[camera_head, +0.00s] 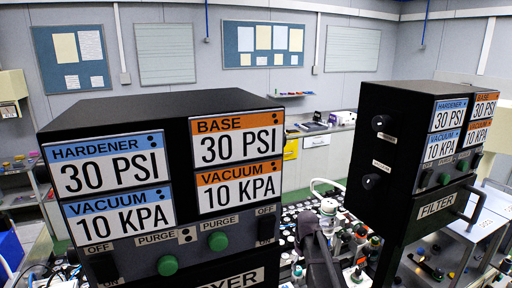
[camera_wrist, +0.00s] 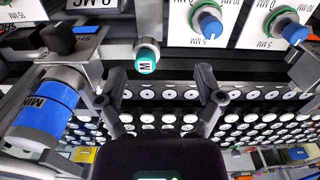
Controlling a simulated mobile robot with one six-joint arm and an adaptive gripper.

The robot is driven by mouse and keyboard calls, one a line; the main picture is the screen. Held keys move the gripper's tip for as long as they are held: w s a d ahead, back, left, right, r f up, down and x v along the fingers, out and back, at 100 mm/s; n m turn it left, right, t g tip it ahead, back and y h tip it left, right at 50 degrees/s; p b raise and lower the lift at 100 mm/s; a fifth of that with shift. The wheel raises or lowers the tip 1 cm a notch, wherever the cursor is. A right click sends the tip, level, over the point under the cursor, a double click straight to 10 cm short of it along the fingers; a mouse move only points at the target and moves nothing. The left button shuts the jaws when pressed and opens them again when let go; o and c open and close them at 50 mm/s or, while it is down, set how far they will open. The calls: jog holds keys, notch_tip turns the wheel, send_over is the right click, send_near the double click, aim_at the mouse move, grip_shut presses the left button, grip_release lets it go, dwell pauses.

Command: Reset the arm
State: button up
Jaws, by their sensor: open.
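My gripper (camera_wrist: 161,84) is open in the wrist view, with its two dark fingers spread apart. Nothing is between the fingertips. A teal-capped part (camera_wrist: 147,60) marked with an M shows just beyond the fingertips, apart from them. In the head view my dark arm (camera_head: 320,258) rises at the bottom centre between two black cabinets; whether the jaws show there is hard to tell.
The near black cabinet (camera_head: 158,107) and the right cabinet (camera_head: 398,112) stand close on both sides of my arm. Blue knobs (camera_wrist: 210,24) on white panels and a blue-banded cylinder (camera_wrist: 47,108) are near my gripper. Rows of white round parts (camera_wrist: 190,94) lie beyond it.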

jog(key=s+f+m+b, duration=0.2)
jog(key=s+f+b, duration=0.2)
jog(key=s, duration=0.4)
jog(key=s+f+m+b, duration=0.3)
jog(key=s+f+b, duration=0.1)
jog(key=s, duration=0.5)
jog(key=shift+s+f, duration=0.15)
jog(key=shift+f, duration=0.5)
jog(key=shift+o, duration=0.2)
jog(key=shift+o, duration=0.8)
jog(key=shift+r, duration=0.1)
jog(key=w+r+n+p, duration=0.3)
jog(key=w+r+p, duration=0.3)
jog(key=w, duration=0.5)
jog(key=w+r+n+p, duration=0.3)
jog(key=w+r+p, duration=0.3)
jog(key=w, duration=0.6)
jog(key=shift+w+n, duration=0.15)
jog(key=shift+n, duration=0.25)
jog(key=shift+r, duration=0.1)
